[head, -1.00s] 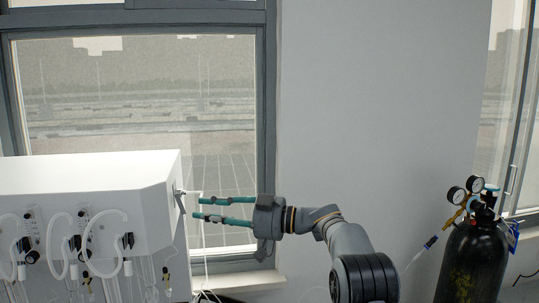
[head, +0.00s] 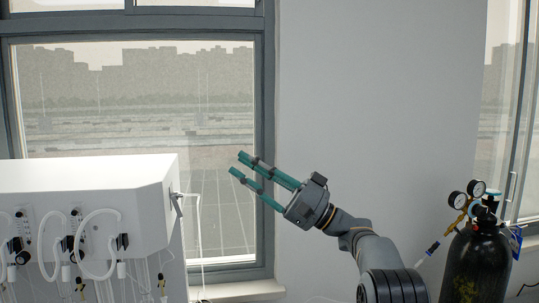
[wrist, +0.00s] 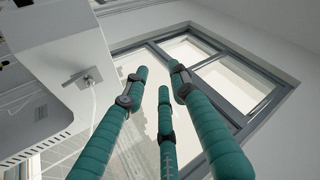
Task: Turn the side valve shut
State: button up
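The side valve (head: 177,204) is a small grey fitting with a lever on the right end face of the white distiller housing (head: 90,190). In the head view its lever hangs downward at a slant. In the wrist view the valve (wrist: 83,77) shows at left with a pale tube running from it; the exact lever angle is hard to tell there. My gripper (head: 241,166) has long green fingers. It is right of and above the valve, tilted up to the left and clear of it. In the wrist view its three fingers (wrist: 158,78) are spread, with nothing between them.
A white tube (head: 199,235) hangs beside the housing. Looped white hoses (head: 98,240) line the housing's front. A black gas cylinder (head: 476,265) with gauges stands at right. The window (head: 140,100) and bare wall are behind; the air around my gripper is free.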

jog(key=d+r+m+t+y, duration=0.1)
jog(key=m, duration=0.1)
jog(key=w+d+m+t+y, duration=0.1)
jog(key=d+m, duration=0.1)
jog(key=w+d+r+m+t+y, duration=0.1)
jog(key=m, duration=0.1)
jog(key=shift+d+r+b, duration=0.2)
jog(key=shift+r+b, duration=0.1)
